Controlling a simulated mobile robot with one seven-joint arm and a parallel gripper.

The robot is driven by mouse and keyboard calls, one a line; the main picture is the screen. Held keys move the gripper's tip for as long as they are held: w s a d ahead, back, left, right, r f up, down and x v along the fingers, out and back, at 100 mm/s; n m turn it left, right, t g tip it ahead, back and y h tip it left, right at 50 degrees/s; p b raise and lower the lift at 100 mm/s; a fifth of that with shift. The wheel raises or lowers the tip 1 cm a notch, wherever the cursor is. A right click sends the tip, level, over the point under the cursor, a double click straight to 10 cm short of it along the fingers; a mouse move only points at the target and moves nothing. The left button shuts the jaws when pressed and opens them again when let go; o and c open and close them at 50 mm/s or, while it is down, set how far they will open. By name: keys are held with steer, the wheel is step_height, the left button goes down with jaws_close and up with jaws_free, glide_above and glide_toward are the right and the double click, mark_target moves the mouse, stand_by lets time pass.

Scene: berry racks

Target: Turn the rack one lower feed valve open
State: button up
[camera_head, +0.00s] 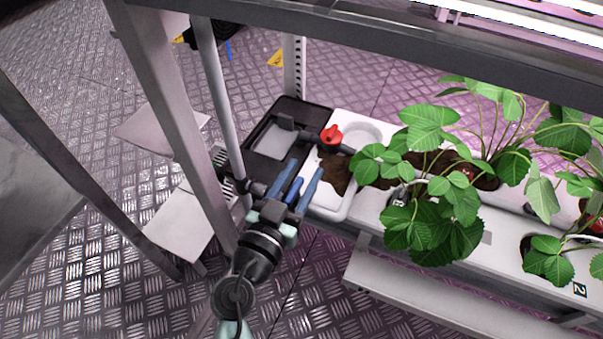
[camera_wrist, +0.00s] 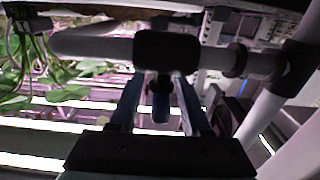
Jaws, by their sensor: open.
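A blue lever handle (camera_head: 293,191) sits between the two blue-grey fingers of my gripper (camera_head: 305,166) in the head view. In the wrist view the blue handle (camera_wrist: 161,106) hangs from a black valve body (camera_wrist: 167,52) on a grey pipe (camera_wrist: 95,44). My gripper (camera_wrist: 160,84) is open, with one finger on each side of the handle and a visible gap on both sides. The valve body is hidden or hard to make out in the head view. A second valve with a red knob (camera_head: 331,137) sits higher, beside the white planter.
A white planter trough (camera_head: 335,206) with soil and leafy plants (camera_head: 430,225) runs to the right. A black tray (camera_head: 262,160) lies behind my gripper. A grey rack post (camera_head: 180,125) and a thinner upright pipe (camera_head: 214,90) stand close on the left. A lower shelf (camera_head: 440,300) is at bottom right.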

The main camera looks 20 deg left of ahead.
steer(key=shift+w, duration=0.15)
jaws_close()
